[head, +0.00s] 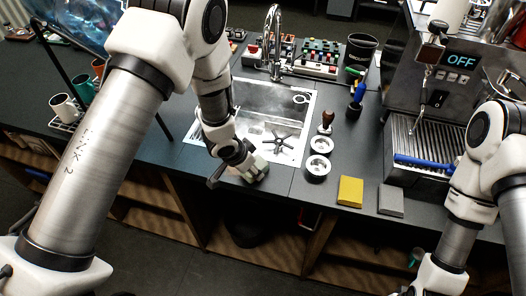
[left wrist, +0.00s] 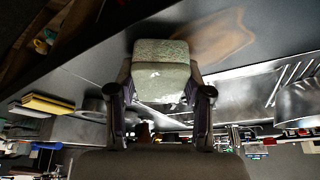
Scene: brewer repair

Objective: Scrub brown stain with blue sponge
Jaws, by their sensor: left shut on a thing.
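My left gripper (head: 252,168) is shut on a block-shaped sponge (left wrist: 160,72). The sponge looks pale grey-green here rather than clearly blue. It also shows at the gripper's tip in the head view (head: 259,170), at the counter's front edge by the sink. In the left wrist view the fingers of my left gripper (left wrist: 160,98) press its two sides. A brown stain (left wrist: 218,38) lies on the dark counter just beside the sponge; I cannot tell if they touch. In the head view I cannot make out the stain near the gripper. My right gripper is out of frame; only its arm shows.
The sink (head: 262,115) with a tap (head: 273,40) lies behind the left gripper. Right of it are a tamper (head: 326,122), metal rings (head: 318,165), a yellow sponge (head: 350,191) and a grey block (head: 390,200). The espresso machine (head: 450,85) stands at right.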

